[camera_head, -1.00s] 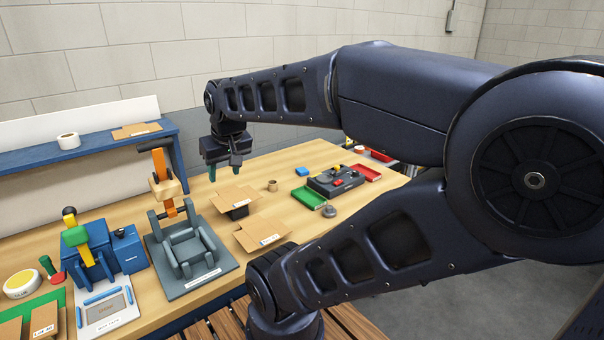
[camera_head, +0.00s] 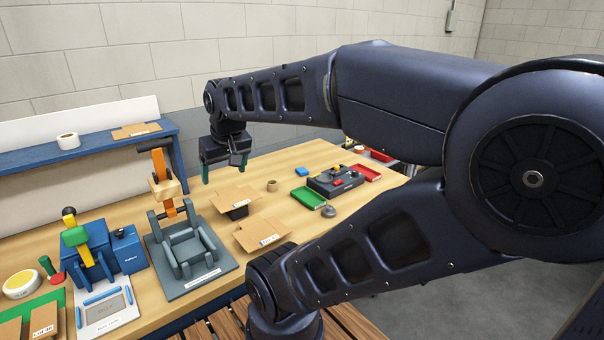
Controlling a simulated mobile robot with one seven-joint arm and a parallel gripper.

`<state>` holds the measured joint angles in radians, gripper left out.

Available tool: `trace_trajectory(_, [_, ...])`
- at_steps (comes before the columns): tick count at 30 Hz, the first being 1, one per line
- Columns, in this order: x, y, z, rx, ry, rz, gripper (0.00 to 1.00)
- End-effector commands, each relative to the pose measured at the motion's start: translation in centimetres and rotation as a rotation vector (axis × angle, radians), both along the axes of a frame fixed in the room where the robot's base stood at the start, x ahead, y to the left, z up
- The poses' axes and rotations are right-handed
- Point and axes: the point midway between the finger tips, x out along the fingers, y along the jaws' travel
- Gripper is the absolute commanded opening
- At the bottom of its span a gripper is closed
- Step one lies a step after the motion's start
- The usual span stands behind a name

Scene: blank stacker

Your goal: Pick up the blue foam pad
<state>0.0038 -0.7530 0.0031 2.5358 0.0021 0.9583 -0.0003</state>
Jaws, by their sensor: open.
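A small blue block (camera_head: 302,171), which looks like the blue foam pad, lies flat on the wooden workbench (camera_head: 285,207) toward its back right, just behind the green tray. My gripper (camera_head: 223,169) hangs fingers down over the back of the bench, left of the blue pad and well apart from it. Its teal-tipped jaws are open with nothing between them.
Near the pad are a green tray (camera_head: 308,197), a dark device with a red button (camera_head: 334,181), a red tray (camera_head: 365,173) and a cardboard ring (camera_head: 272,185). Bare bench lies between gripper and pad.

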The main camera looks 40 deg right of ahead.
Motion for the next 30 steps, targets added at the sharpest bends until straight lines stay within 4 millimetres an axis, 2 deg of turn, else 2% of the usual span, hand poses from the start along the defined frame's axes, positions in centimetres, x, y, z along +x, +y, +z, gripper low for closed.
trace_trajectory(5, [1.9,-0.9,0.6,0.025,0.013,-0.059,0.8])
trace_trajectory(11, [6.6,-3.4,1.5,0.084,0.042,-0.215,0.8])
trace_trajectory(20, [14.1,-8.6,1.6,0.152,0.08,-0.474,0.8])
trace_trajectory(30, [21.9,-16.0,-0.4,0.192,0.109,-0.777,0.8])
